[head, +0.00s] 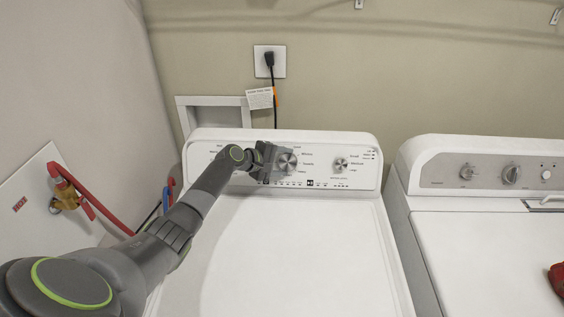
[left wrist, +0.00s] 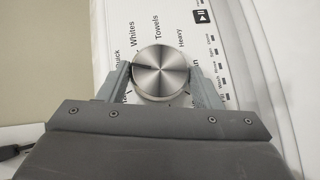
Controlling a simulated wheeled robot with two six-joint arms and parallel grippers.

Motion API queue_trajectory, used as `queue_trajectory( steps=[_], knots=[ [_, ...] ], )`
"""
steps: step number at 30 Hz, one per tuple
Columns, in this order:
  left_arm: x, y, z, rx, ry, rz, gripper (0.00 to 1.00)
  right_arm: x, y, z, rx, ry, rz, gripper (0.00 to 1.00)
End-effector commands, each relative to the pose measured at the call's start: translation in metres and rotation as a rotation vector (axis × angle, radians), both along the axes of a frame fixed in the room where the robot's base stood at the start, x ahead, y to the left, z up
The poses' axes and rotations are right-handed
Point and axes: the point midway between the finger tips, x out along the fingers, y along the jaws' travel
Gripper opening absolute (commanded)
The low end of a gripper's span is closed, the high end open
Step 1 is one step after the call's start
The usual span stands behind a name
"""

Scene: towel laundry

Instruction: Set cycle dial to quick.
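The cycle dial (head: 288,162) is a round metal knob on the white control panel of the left machine. In the left wrist view the dial (left wrist: 160,72) has labels around its upper side, among them Quick, Whites, Towels and Heavy. A dark mark on its face points left, toward the side where Quick is printed. My left gripper (head: 280,160) is at the dial, and in the left wrist view its two fingers (left wrist: 161,75) lie against opposite sides of the knob. The lower labels are hidden by the gripper. My right gripper is out of view.
A smaller knob (head: 340,164) sits to the right on the same panel. A second white machine (head: 470,205) stands at the right, with a red item (head: 557,279) at its edge. A red hose (head: 100,208) runs by the left wall. The left machine's lid (head: 300,250) is clear.

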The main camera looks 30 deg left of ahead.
Motion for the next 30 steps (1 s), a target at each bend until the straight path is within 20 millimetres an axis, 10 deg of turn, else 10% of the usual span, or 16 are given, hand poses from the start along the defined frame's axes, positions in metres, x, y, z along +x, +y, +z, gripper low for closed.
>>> queue_trajectory(
  steps=[17,30],
  knots=[
    [-0.005,0.003,0.002,0.0,-0.001,0.002,0.79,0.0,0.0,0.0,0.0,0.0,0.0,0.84],
    [-0.053,0.028,0.027,0.004,0.0,0.001,0.79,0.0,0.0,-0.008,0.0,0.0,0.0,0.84]
  ],
)
